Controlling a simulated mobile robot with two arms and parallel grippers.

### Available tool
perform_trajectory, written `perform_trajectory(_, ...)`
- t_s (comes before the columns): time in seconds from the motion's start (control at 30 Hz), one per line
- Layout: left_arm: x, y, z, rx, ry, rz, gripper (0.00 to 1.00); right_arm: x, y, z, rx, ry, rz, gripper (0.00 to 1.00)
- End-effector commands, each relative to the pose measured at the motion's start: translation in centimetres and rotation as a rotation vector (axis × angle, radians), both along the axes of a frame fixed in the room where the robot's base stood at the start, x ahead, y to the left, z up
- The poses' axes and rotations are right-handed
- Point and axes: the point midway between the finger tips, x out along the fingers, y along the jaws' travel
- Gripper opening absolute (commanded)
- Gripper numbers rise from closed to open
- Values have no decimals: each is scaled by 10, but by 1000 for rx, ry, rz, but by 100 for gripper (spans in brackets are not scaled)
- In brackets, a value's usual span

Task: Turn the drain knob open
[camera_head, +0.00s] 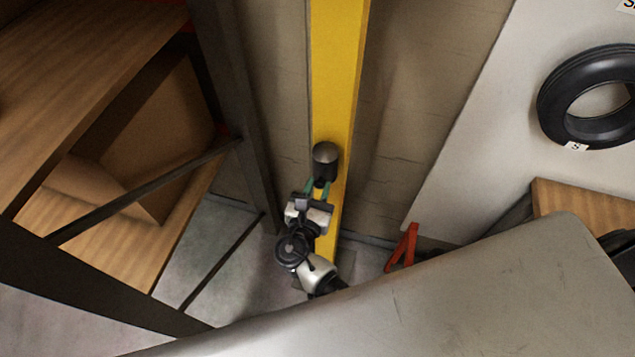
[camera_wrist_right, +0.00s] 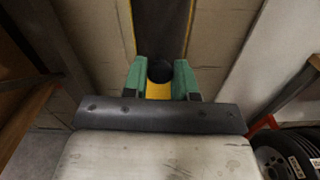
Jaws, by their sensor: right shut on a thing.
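A dark grey rounded knob (camera_head: 325,157) sits on the front of a yellow post (camera_head: 340,70) in the head view. My right gripper (camera_head: 318,187) reaches up to it from below, with its green fingers at the knob's lower end. In the right wrist view, a round black part of the knob (camera_wrist_right: 160,71) lies between the two green fingers (camera_wrist_right: 161,80), which are shut on it. The fingers hide some of the knob's lower part. I cannot tell from these views how far the knob is turned. My left gripper is not in view.
A dark-framed wooden shelf (camera_head: 190,210) with a cardboard box (camera_head: 165,130) stands close on the left. A white panel with a black tire (camera_head: 555,130) is at the right. A red stand (camera_head: 403,248) is on the floor right of the post.

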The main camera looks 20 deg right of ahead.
Motion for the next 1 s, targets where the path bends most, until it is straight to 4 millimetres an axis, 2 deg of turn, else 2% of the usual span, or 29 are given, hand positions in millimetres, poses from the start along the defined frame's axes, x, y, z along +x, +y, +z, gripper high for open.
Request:
perform_trajectory(0.23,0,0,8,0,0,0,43,0,0,1,-68,45,0,4)
perform_trajectory(0.77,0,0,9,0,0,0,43,0,-1,-1,-86,58,0,4)
perform_trajectory(0.8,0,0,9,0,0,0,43,0,-1,-1,-86,58,0,32)
perform_trajectory(0.93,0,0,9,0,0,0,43,0,0,-1,-85,58,0,52)
perform_trajectory(1.0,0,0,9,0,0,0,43,0,0,-1,-85,57,0,52)
